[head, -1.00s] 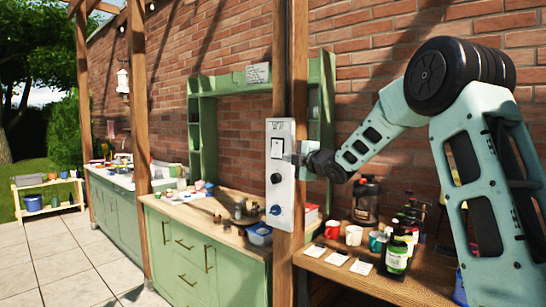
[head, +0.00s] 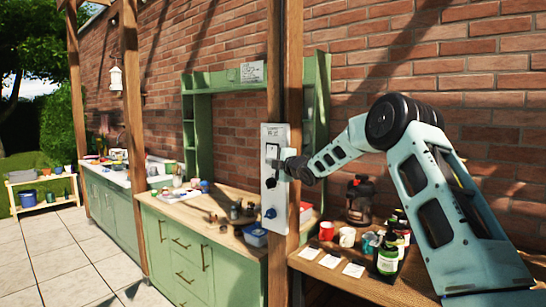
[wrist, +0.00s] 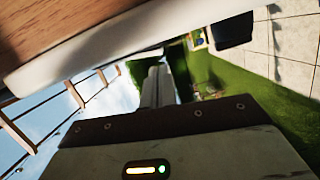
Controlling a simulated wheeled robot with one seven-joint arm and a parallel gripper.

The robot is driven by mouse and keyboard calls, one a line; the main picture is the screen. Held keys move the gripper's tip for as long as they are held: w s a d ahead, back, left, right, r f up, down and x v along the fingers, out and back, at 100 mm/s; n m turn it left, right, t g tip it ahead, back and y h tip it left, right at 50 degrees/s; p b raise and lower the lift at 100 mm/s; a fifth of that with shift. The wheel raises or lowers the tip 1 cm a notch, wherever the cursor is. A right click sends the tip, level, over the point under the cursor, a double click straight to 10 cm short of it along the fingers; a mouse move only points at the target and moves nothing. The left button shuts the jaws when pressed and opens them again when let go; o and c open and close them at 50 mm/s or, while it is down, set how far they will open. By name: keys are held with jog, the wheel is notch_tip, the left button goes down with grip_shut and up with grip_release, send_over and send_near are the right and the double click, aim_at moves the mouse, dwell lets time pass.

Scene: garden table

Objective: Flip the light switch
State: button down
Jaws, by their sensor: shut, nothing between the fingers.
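A white switch panel (head: 264,200) is fixed upright on a wooden post. The light switch (head: 271,151), a pale rocker in a dark frame, sits near its top under a small printed label. A black knob (head: 270,183) and a blue knob (head: 269,213) are below it. My gripper (head: 281,165) is shut and empty, in front of the panel at the switch's lower part, which it partly hides. I cannot tell whether it touches. In the wrist view, the closed fingers (wrist: 155,87) point away beside the panel's white edge (wrist: 100,62); the switch face is not visible there.
The wooden post (head: 285,80) stands close beside my gripper. A wooden shelf (head: 325,264) at right holds mugs, bottles and a dark jug (head: 360,200). A green cabinet (head: 200,260) with a cluttered worktop stands left, with open tiled floor (head: 70,262) before it.

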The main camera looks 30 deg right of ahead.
jog(key=shift+w+d+f, duration=0.1)
jog(key=shift+w+d, duration=0.05)
jog(key=shift+d, duration=0.2)
